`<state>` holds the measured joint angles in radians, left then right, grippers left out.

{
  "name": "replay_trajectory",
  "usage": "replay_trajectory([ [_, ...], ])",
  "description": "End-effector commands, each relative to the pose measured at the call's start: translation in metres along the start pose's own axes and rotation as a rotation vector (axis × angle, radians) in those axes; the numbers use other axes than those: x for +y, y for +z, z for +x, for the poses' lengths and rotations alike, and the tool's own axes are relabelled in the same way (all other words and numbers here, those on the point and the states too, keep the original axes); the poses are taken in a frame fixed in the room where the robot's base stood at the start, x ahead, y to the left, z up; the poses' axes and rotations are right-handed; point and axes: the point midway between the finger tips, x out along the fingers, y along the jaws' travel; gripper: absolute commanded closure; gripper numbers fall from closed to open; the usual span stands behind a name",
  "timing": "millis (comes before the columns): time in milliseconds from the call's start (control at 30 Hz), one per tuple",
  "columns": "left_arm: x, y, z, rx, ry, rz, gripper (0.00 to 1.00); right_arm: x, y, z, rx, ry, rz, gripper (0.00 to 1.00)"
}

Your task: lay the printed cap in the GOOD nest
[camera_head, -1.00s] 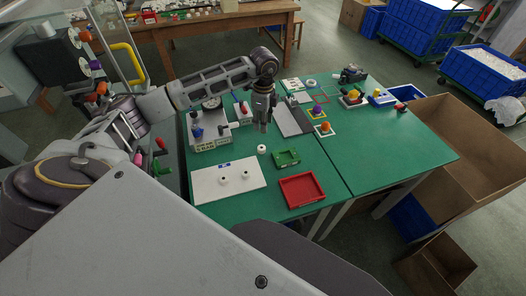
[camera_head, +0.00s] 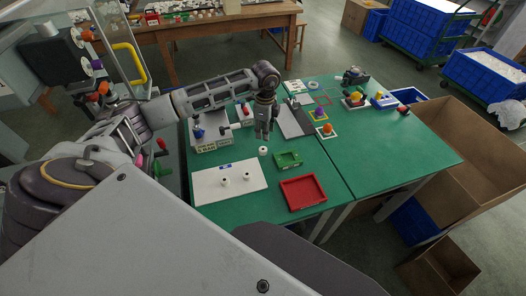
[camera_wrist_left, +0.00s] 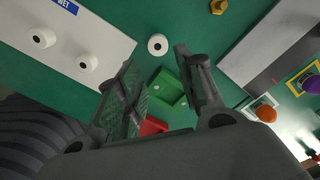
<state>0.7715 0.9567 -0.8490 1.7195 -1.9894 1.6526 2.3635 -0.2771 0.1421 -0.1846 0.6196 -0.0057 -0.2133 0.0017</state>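A white round cap (camera_head: 263,151) stands alone on the green mat; in the left wrist view this cap (camera_wrist_left: 158,39) shows a dark spot on its face. Two similar caps (camera_head: 225,181) sit on a white board, whose label reads "WET" in the left wrist view (camera_wrist_left: 98,24). A small green tray (camera_head: 288,160) lies right of the lone cap; it also shows between the fingers in the left wrist view (camera_wrist_left: 166,90). I cannot read a GOOD label. My left gripper (camera_head: 265,136) is open and empty above the mat, behind the lone cap. My right gripper is not in view.
A red tray (camera_head: 303,193) lies in front of the green tray. A grey plate (camera_head: 295,121) and coloured knobs on small squares (camera_head: 326,130) are farther right. A grey device (camera_head: 211,138) stands left of the gripper. The right table's front is clear.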

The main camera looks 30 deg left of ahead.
Motion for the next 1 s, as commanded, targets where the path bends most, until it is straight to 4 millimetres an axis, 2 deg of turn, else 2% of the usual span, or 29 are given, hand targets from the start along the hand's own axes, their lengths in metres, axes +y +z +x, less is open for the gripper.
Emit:
replay_trajectory([
  [200,0.001,0.001,0.030,-0.001,0.002,0.000,0.63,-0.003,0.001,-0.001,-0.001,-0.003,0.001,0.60],
  [400,0.000,0.000,0.050,0.000,0.000,0.000,0.63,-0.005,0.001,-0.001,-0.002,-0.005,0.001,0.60],
  [1000,0.001,0.002,0.061,-0.001,0.001,0.000,0.63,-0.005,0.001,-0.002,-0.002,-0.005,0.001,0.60],
])
